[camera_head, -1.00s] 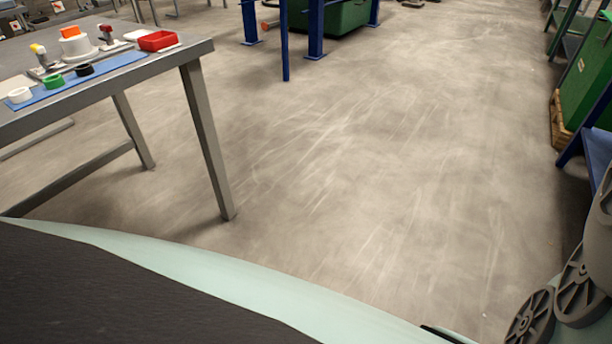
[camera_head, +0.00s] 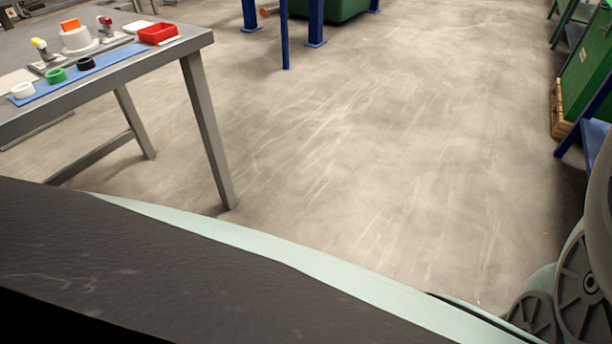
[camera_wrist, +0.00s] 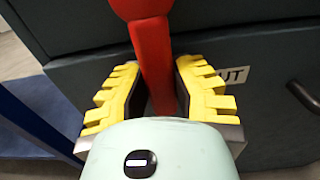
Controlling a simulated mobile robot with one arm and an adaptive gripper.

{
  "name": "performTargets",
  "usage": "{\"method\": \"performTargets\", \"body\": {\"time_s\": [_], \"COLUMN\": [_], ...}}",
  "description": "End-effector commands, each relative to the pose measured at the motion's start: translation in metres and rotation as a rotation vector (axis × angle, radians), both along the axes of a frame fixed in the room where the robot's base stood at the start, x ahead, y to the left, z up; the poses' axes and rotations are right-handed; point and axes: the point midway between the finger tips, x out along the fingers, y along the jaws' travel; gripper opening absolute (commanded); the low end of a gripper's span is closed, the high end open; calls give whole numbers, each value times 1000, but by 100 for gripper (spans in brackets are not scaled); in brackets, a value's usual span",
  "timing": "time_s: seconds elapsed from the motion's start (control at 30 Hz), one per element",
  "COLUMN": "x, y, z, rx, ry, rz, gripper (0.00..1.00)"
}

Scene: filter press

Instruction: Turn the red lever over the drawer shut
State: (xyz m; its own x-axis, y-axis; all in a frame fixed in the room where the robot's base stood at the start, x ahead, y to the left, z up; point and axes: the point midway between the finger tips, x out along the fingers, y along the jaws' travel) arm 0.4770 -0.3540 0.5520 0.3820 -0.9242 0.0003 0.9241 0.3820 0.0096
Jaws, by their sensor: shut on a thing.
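In the wrist view the red lever (camera_wrist: 150,55) runs down from the top edge and passes between the fingers of my gripper (camera_wrist: 157,95). The gripper is shut on the lever, its yellow ribbed pads on both sides. The head view shows neither lever, drawer nor gripper.
A blue post (camera_wrist: 35,115) stands left of the drawer in the wrist view. In the head view a metal table (camera_head: 170,60) with a red tray (camera_head: 158,33) and several small items stands at left. The floor (camera_head: 380,130) in the middle is clear. Green machinery (camera_head: 585,75) is at right.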

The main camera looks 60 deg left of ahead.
Motion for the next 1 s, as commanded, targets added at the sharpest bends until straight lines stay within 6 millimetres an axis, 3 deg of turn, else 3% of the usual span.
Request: {"method": "performTargets", "body": {"time_s": [0.53, 0.57, 0.6, 0.83, 1.0], "x": [-1, -1, -1, -1, -1], "y": [1, 1, 1, 0, 0], "z": [-3, -3, -3, -2, -1], "rx": [-3, -2, -3, -6, -7], "ry": [28, 28, 28, 25, 24], "rz": [4, 4, 4, 3, 2], "gripper": [0, 29, 33, 57, 57]}}
